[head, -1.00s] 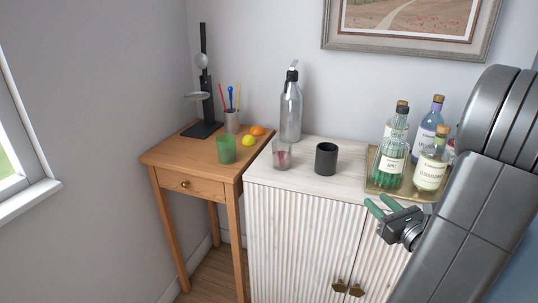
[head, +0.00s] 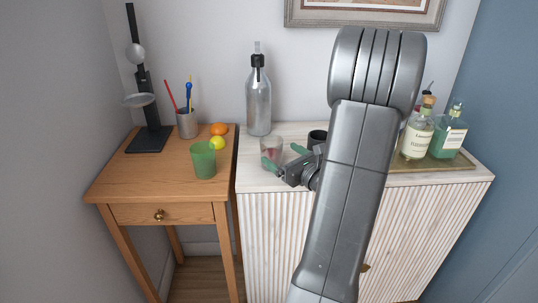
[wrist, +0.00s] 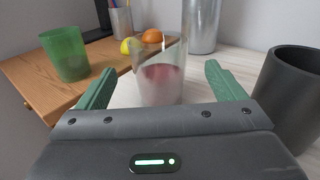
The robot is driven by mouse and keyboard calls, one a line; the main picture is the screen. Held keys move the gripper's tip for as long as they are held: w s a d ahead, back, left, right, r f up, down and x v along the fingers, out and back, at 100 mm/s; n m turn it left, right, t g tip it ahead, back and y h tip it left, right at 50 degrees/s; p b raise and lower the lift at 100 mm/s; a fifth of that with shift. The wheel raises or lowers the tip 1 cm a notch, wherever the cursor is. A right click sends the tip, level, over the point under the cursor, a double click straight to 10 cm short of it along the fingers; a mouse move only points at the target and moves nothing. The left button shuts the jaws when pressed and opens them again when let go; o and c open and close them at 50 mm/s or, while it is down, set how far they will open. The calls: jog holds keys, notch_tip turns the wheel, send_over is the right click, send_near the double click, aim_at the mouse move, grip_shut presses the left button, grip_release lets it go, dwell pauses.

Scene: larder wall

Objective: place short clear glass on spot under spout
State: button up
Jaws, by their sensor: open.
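The short clear glass (head: 271,152), reddish at its bottom, stands upright on the whitewashed cabinet top near its left end. In the wrist view the clear glass (wrist: 160,84) is straight ahead between my green fingers. My gripper (head: 284,157) is open and empty, level with the glass; I cannot tell whether the glass is fully between the fingertips. A black stand (head: 143,95) with a pale ball and a round dish-like piece stands on the wooden side table. A tall grey bottle (head: 258,105) with a black top stands behind the glass. No spout is clearly identifiable.
A dark cup (wrist: 290,92) stands close right of my gripper. A green tumbler (head: 203,160), lemon (head: 217,143), orange (head: 219,129) and straw holder (head: 187,124) stand on the wooden table (head: 125,180). Bottles stand on a tray (head: 440,163) at right, partly hidden by my arm.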

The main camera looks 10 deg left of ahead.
jog(key=shift+f+x, duration=0.2)
jog(key=shift+x, duration=1.25)
jog(key=shift+f+x, duration=0.2)
jog(key=shift+x, duration=1.3)
jog(key=shift+c, duration=0.4)
jog(key=c, duration=1.1)
jog(key=shift+c, duration=1.4)
jog(key=shift+r, duration=0.15)
